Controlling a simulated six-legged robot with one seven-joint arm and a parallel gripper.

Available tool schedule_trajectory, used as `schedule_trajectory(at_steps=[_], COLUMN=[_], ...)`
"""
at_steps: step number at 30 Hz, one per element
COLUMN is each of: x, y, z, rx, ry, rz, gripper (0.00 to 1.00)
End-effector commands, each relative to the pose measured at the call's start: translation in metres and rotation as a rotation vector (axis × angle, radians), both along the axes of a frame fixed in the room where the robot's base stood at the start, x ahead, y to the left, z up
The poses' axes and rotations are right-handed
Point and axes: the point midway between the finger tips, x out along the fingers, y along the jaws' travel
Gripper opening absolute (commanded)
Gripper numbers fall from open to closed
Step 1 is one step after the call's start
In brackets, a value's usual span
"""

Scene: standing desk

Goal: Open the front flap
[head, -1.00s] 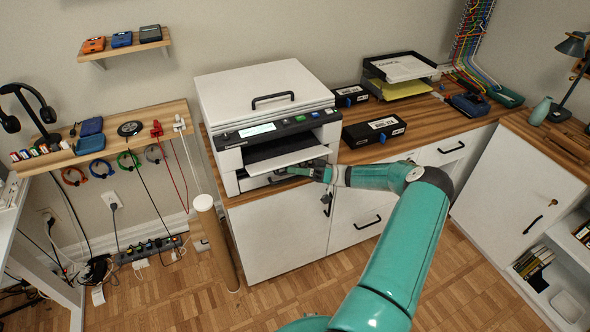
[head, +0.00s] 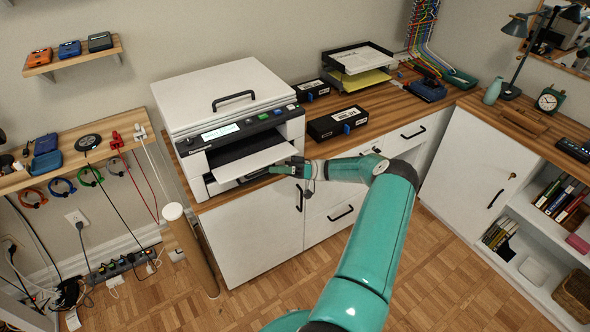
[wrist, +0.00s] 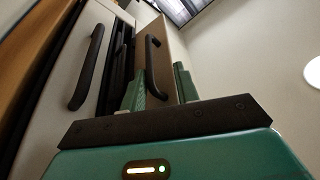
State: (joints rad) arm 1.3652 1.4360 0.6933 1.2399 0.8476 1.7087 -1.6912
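The white printer (head: 190,115) stands on the wooden counter. A white front flap (head: 255,164) sticks out of its front, nearly level, with a dark opening above it. My gripper (head: 278,169) is at the flap's right front edge, at or just below it. In the wrist view, a dark bar handle (wrist: 152,62) on a brownish panel shows between and beyond my two green fingers (wrist: 161,90), which stand apart. I cannot tell whether they touch the handle. A second dark handle (wrist: 88,66) is on a pale panel to the left.
A black box (head: 338,123) lies on the counter right of the printer. Cabinet doors and drawers with dark handles are below, near my arm. A brown cardboard tube (head: 190,248) stands at the left. The wood floor in front is clear.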

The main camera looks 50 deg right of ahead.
Motion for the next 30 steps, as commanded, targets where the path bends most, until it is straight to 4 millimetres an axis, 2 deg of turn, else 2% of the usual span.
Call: schedule_trajectory(at_steps=[6, 13, 18, 30], x=[-0.024, -0.04, -0.045, -0.045], y=[-0.042, -0.072, -0.079, -0.079], z=[-0.017, -0.028, -0.031, -0.03], rx=[-0.002, -0.001, 0.0, 0.0], ry=[0.0, 0.0, 0.0, 0.0], rz=[-0.004, -0.002, 0.0, 0.0], gripper=[0.31, 0.31, 0.31, 0.31])
